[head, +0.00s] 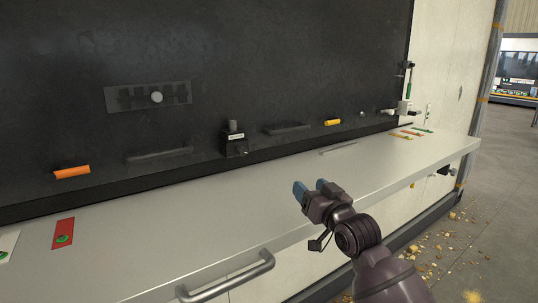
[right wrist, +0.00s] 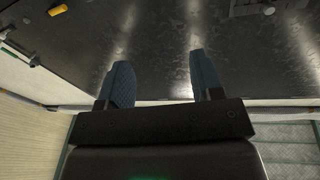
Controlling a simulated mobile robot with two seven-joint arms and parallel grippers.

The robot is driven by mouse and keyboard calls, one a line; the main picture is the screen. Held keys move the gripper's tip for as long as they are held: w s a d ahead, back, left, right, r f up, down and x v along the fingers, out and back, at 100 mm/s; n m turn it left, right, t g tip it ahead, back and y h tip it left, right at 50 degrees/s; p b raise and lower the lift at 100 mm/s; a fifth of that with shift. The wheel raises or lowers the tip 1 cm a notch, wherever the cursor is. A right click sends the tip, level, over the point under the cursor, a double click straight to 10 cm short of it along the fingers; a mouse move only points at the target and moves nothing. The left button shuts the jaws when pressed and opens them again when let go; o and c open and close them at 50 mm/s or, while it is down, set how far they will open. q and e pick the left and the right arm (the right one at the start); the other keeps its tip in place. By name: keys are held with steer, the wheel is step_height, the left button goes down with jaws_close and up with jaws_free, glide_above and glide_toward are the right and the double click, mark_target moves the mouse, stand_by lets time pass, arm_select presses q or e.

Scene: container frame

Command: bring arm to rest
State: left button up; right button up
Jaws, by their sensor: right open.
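My right gripper (head: 312,190) is over the front edge of the grey counter (head: 200,225) in the head view, with its blue fingertips pointing up and to the left. In the right wrist view its two dark blue fingers (right wrist: 157,80) stand wide apart with nothing between them. The gripper is open and empty, and appears apart from the counter top. My left gripper is in neither view.
A dark panel (head: 210,60) stands behind the counter, with an orange handle (head: 72,172), a yellow handle (head: 332,122) and a small black box (head: 234,145). A metal bar handle (head: 228,278) juts from the counter front. Debris (head: 440,240) litters the floor at right.

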steer(key=s+d+f+h, duration=0.2)
steer(key=s+d+f, duration=0.15)
steer(key=f, duration=0.35)
steer(key=s+d+f+g+h, duration=0.1)
steer(key=s+d+f, duration=0.2)
steer(key=s+f, duration=0.3)
steer(key=s+d+f+h, duration=0.2)
steer(key=s+d+f, duration=0.15)
steer(key=f, duration=0.45)
steer(key=s+d+f+m+g+h, duration=0.1)
steer(key=s+d+f+g, duration=0.1)
steer(key=s+f, duration=0.7)
steer(key=s+d+f+m+g+h+b, duration=0.1)
steer(key=s+d+f+g+h, duration=0.1)
steer(key=s+d+f, duration=0.3)
steer(key=s+f+g, duration=0.1)
steer(key=s+f, duration=0.3)
steer(key=s, duration=0.5)
steer(key=shift+d+f+m, duration=0.25)
steer(key=shift+f+m, duration=0.05)
steer(key=shift+f, duration=0.05)
